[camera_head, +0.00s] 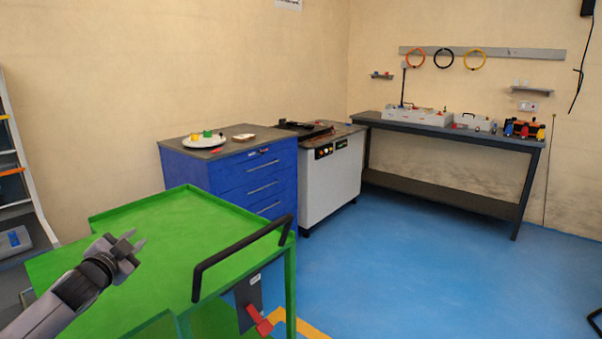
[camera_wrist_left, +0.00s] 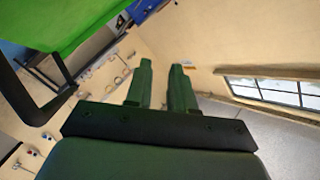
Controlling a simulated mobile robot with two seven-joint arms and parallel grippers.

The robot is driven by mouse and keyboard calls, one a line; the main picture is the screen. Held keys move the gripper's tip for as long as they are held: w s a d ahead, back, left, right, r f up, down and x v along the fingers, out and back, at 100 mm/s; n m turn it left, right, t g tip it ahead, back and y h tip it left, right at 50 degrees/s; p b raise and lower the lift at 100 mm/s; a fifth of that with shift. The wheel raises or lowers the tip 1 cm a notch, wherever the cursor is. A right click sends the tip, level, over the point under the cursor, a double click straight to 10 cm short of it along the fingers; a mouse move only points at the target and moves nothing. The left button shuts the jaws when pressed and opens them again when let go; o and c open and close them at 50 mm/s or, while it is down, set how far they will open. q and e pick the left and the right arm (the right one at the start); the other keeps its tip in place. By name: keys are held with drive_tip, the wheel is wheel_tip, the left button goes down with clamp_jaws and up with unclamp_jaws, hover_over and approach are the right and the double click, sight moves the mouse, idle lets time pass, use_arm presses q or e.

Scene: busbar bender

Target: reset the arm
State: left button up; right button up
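My left gripper (camera_head: 135,240) comes in from the lower left in the head view, over the green cart (camera_head: 165,215). Its two fingers stand apart with nothing between them. In the left wrist view the fingers (camera_wrist_left: 162,82) also show a narrow empty gap, with wall and floor behind them. My right arm and gripper are not in view.
The cart has a black handle (camera_head: 243,257). Beyond it stand a blue drawer cabinet (camera_head: 232,178), a grey-white machine (camera_head: 333,180) and a dark workbench (camera_head: 450,199) with equipment. A shelf rack (camera_head: 20,170) is at the left.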

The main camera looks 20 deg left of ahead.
use_arm(q)
drive_tip(key=s+d+f+g+h, duration=0.1)
drive_tip(key=s+d+f+h, duration=0.1)
drive_tip(key=s+d+f, duration=0.5)
drive_tip(key=s+d+f+g+h, duration=0.2)
drive_tip(key=d+f, duration=0.8)
drive_tip(key=f, duration=0.2)
drive_tip(key=s+d+f+n+g+h, duration=0.1)
drive_tip(key=s+d+f, duration=0.3)
drive_tip(key=s+d, duration=0.4)
drive_tip(key=s+d+f+n+g+h, duration=0.1)
drive_tip(key=s+d+f+n, duration=0.2)
drive_tip(key=s+d, duration=0.6)
drive_tip(key=shift+s+d+f+g+h, duration=0.3)
drive_tip(key=shift+d+f+h, duration=0.1)
drive_tip(key=shift+d+f, duration=0.1)
drive_tip(key=shift+a, duration=0.1)
